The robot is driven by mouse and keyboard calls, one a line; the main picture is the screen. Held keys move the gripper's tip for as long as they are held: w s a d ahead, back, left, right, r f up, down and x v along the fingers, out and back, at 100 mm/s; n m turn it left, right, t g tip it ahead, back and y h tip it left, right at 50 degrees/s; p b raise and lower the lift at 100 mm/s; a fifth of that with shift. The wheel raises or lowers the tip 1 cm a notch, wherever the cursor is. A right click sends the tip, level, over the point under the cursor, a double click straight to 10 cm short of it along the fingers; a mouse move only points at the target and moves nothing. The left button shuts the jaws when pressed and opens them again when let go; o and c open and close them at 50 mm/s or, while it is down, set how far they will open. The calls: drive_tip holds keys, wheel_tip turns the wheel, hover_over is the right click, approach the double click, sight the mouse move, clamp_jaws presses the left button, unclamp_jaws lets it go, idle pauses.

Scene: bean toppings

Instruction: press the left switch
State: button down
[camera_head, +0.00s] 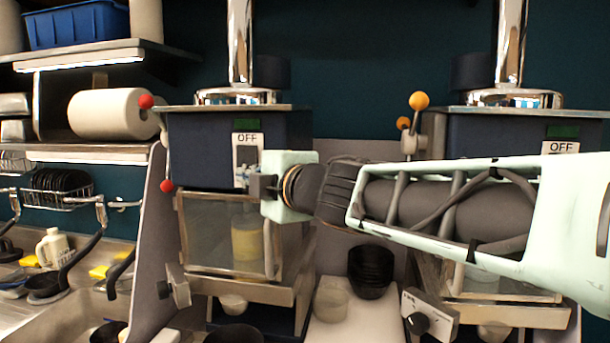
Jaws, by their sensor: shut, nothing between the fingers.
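The left switch (242,155) is a light plate marked "OFF" on the dark blue front of the left machine (200,135). My gripper (252,185) is shut and empty. It reaches in from the right, and its tip overlaps the lower right part of the switch plate. I cannot tell whether the tip touches it. The lower edge of the plate is partly hidden behind the gripper. A second plate marked "OFF" (560,147) is on the right machine (500,122), partly hidden by my arm.
Red-knobbed levers (146,101) stand left of the left machine, and orange-knobbed levers (418,101) stand between the machines. A clear-fronted compartment (205,235) is below the left switch. A sink area is at the left.

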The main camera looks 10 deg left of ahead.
idle(0.3)
drive_tip(key=b, duration=0.3)
drive_tip(key=shift+w+f+n+t, duration=0.1)
drive_tip(key=shift+w+n+t, duration=0.2)
